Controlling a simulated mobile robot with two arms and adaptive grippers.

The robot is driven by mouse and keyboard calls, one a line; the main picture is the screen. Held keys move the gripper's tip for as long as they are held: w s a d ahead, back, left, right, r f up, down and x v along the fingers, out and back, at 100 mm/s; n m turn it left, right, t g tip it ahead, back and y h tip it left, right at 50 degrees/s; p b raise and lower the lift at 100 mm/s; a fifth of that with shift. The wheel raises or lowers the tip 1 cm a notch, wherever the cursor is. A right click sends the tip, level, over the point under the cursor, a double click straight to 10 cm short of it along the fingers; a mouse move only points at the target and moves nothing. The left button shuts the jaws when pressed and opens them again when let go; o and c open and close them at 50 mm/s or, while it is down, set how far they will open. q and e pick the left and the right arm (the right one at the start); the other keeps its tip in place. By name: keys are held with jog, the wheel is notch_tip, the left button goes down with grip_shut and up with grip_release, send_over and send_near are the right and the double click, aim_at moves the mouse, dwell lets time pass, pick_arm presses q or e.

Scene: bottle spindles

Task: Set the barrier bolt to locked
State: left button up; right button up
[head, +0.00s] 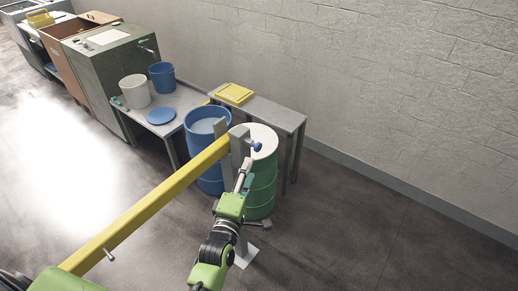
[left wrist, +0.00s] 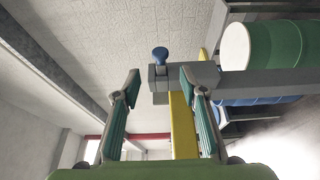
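The yellow barrier arm (head: 150,208) runs from the lower left up to a grey post (head: 237,148) in the head view. A blue bolt knob (head: 257,147) sticks out on the right side of the post. In the left wrist view the knob (left wrist: 160,53) stands above a grey bracket, with the yellow arm (left wrist: 183,125) below it. My left gripper (head: 243,174) is just in front of the post. Its fingers (left wrist: 160,78) are spread apart and empty, and the knob shows beyond them, between the tips. I cannot tell the bolt's setting. My right gripper is not in view.
A blue drum (head: 208,120) and a green drum (head: 263,190) stand close behind the post. Grey tables behind hold a yellow item (head: 235,93), buckets and a blue lid (head: 161,116). Machines line the wall at left. The floor at right is clear.

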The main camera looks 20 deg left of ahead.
aim_at(257, 151)
pick_arm(q)
jog(key=w+b, duration=0.5)
jog(key=w, duration=0.5)
jog(key=shift+w+a+f, duration=0.1)
jog(key=shift+w+f, duration=0.05)
jog(key=shift+w, duration=0.6)
jog(key=shift+a, duration=0.1)
grip_shut()
